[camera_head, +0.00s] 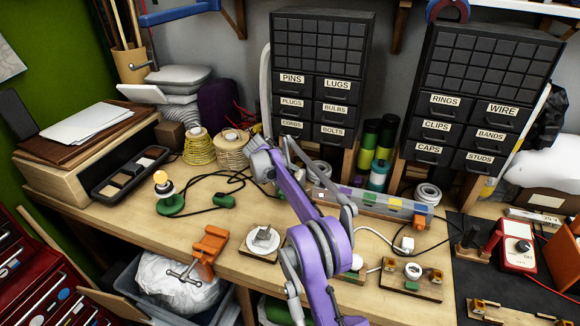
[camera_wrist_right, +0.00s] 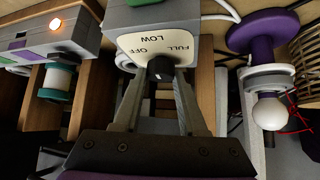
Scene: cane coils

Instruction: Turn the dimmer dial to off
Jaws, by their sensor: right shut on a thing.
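The dimmer dial shows in the right wrist view as a black knob (camera_wrist_right: 160,67) on a pale plate (camera_wrist_right: 135,45) lettered FULL, OFF and LOW, upside down in the picture. My right gripper (camera_wrist_right: 157,82) has a finger on each side of the knob and is shut on it. I cannot make out the knob's pointer clearly. In the head view my purple right arm reaches up from the bottom middle toward the drawer cabinets and hides the dimmer. My left gripper is not in view.
A lit bulb on a green base (camera_head: 168,203) and an orange clamp (camera_head: 206,246) stand on the bench.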

